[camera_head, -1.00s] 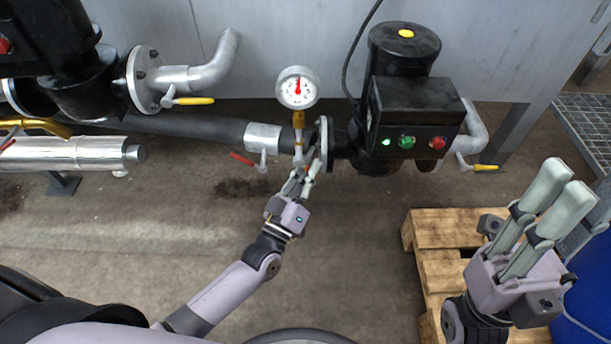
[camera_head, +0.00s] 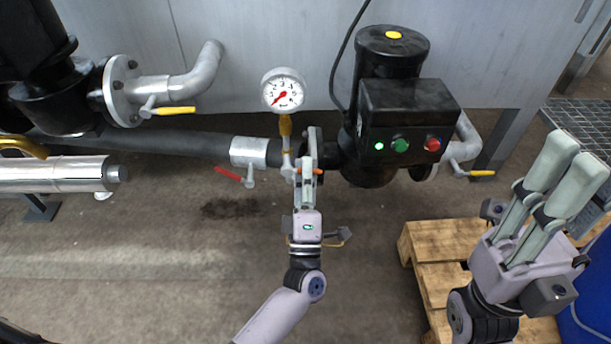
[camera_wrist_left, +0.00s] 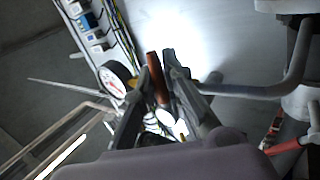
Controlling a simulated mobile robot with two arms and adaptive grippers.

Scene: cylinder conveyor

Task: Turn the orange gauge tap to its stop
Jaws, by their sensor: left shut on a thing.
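In the left wrist view the orange handle (camera_wrist_left: 157,78) stands between the two dark fingers (camera_wrist_left: 160,75). The gauge (camera_head: 283,90) is round and white, and its red needle points to the lower left. Its edge also shows in the left wrist view (camera_wrist_left: 116,84). The tap body is mostly hidden by the fingers. My right gripper (camera_head: 580,165) is raised at the right, away from the pipe, its fingers near each other.
A red lever (camera_head: 229,174) sits on the pipe just left of the tap. A flange (camera_head: 314,148) and the black pump (camera_head: 392,65) with its button box (camera_head: 408,115) stand close on the right. A wooden pallet (camera_head: 440,240) lies at lower right. Floor in front is clear.

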